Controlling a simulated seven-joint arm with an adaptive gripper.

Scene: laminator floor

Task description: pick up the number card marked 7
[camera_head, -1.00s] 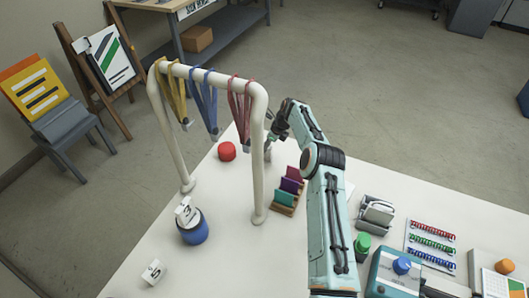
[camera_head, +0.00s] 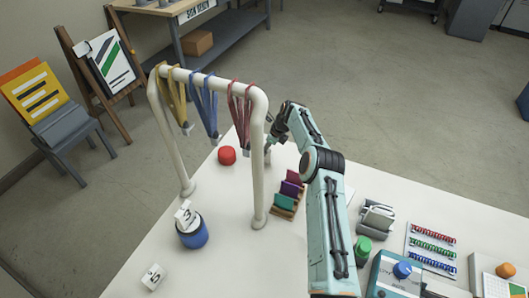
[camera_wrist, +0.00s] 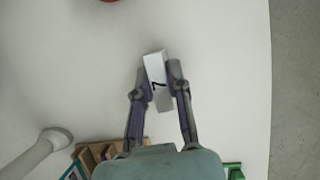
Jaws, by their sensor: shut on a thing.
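A small white number card (camera_wrist: 155,66) is between the fingertips of my gripper (camera_wrist: 160,82) in the wrist view. My gripper is shut on it, with a finger touching each side. A dark mark on its face looks like part of a 7, but it is partly covered. The card is tilted slightly, over the white table; I cannot tell whether it is clear of the surface. In the head view my gripper (camera_head: 270,142) is just right of the rack's near post, and the card cannot be made out there.
A white rack (camera_head: 259,165) with hanging lanyards stands close left of my gripper. A wooden holder (camera_head: 287,212) with coloured cards is nearby. Card 3 (camera_head: 186,213) sits on a blue pot (camera_head: 194,234); card 5 (camera_head: 153,277) lies at the front.

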